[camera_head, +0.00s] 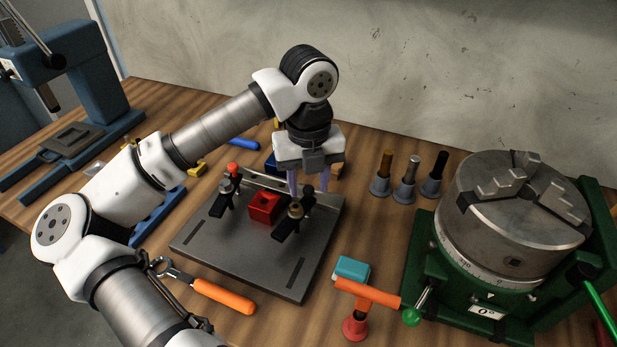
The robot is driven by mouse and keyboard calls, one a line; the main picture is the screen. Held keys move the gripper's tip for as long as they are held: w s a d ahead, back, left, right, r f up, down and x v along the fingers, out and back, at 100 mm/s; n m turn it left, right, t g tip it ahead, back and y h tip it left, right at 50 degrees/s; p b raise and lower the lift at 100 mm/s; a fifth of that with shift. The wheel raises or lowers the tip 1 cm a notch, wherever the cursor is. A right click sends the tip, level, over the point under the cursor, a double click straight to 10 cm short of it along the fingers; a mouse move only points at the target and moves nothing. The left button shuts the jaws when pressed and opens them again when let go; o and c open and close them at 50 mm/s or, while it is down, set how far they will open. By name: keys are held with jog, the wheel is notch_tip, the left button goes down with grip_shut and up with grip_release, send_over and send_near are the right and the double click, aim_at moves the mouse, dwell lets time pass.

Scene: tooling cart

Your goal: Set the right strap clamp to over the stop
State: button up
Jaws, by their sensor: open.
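A dark grey fixture plate (254,262) lies on the bench. The right strap clamp (285,224) is a black bar with a brass-coloured nut, right of a red block (263,207). The left strap clamp (221,204) is a similar black bar left of the block, near a red knob (233,169). I cannot tell whether the right clamp's tip touches the block. A pale rail along the plate's back edge is partly hidden; I cannot tell which part is the stop. My gripper (309,186) points down, open, its purple fingers just behind the right clamp; contact is unclear.
A green-based rotary chuck (515,215) stands at right. Several tool holders (409,178) stand behind. A blue press (85,90) is at left.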

jog(key=shift+f, duration=0.1)
grip_shut()
